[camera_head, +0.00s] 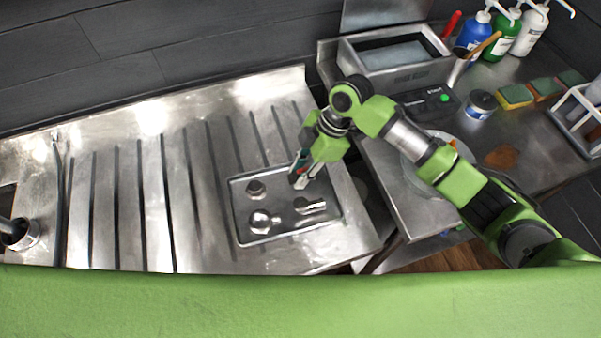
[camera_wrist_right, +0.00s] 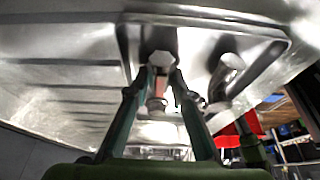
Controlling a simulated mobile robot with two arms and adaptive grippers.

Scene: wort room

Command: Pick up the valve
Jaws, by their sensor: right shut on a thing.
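My right gripper (camera_head: 300,172) reaches down from the right to the upper right part of a shallow metal tray (camera_head: 234,212). In the right wrist view its two fingers (camera_wrist_right: 162,84) are closed on a small part with a reddish middle and silver ends, which I take as the valve (camera_wrist_right: 157,88). The fingers hide much of it, and I cannot tell whether it touches the tray. Silver fittings lie in the tray: a round one (camera_head: 256,187), a larger one (camera_head: 262,220) and an elongated one (camera_head: 310,206). My left gripper is not in view.
The tray stands on a grooved steel drainboard (camera_head: 130,200), clear to the left. A gap separates the counters.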

